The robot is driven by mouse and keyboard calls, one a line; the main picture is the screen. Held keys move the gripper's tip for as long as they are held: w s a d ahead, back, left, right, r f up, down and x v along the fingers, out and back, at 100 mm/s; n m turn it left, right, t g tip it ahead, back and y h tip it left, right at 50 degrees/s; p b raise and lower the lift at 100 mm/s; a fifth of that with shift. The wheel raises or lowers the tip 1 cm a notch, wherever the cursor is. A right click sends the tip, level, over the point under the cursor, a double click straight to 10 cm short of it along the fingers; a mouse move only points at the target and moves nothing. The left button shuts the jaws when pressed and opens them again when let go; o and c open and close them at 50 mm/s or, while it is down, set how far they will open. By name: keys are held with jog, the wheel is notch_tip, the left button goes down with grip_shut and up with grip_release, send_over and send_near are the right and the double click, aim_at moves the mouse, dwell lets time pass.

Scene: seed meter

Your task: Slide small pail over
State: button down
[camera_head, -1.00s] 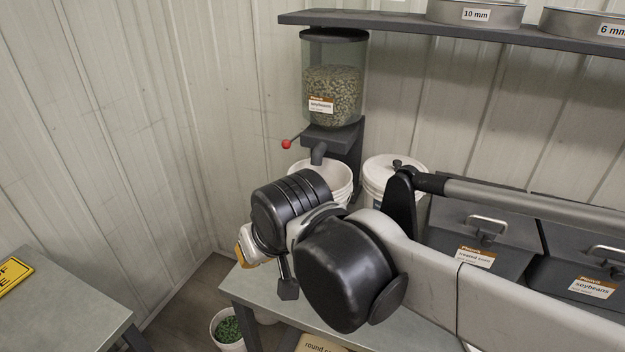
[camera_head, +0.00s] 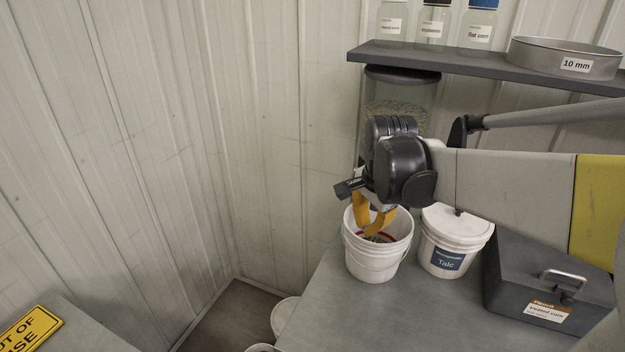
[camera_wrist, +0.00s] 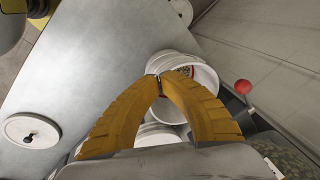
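The small white pail (camera_head: 372,268) stands upright near the left end of the grey bench, below the seed dispenser. Some seed and a bit of red show inside it. My gripper (camera_head: 371,234) reaches down over the pail's open mouth from above. In the wrist view, its yellow fingers (camera_wrist: 160,78) curve together and their tips nearly meet in front of the pail (camera_wrist: 188,73). I cannot tell whether the pail's rim is between the tips. The dispenser (camera_head: 400,95) is mostly hidden behind my arm. Its red lever knob (camera_wrist: 243,87) shows in the wrist view.
A lidded white Talc pail (camera_head: 447,245) stands close to the right of the small pail. A dark lidded bin (camera_head: 540,270) is further right. A shelf (camera_head: 470,66) overhangs the bench. White pails (camera_head: 283,314) stand on the floor left of the bench. The front of the bench (camera_head: 400,315) is clear.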

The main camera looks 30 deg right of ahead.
jog(key=s+d+f+m+g+y+p, duration=0.1)
jog(key=d+f+m+g+p, duration=0.3)
jog(key=d+m, duration=1.05)
notch_tip(320, 180, down, 11)
jog(key=d+n+t+b, duration=0.1)
jog(key=d+n+b, duration=0.1)
jog(key=b, duration=0.2)
jog(key=shift+s+d+r, duration=0.15)
jog(key=shift+d+r, duration=0.05)
jog(key=shift+d, duration=0.05)
jog(key=shift+n, duration=0.25)
jog(key=shift+w+a+b, duration=0.3)
jog(key=shift+w+a, duration=0.25)
jog(key=shift+w, duration=0.2)
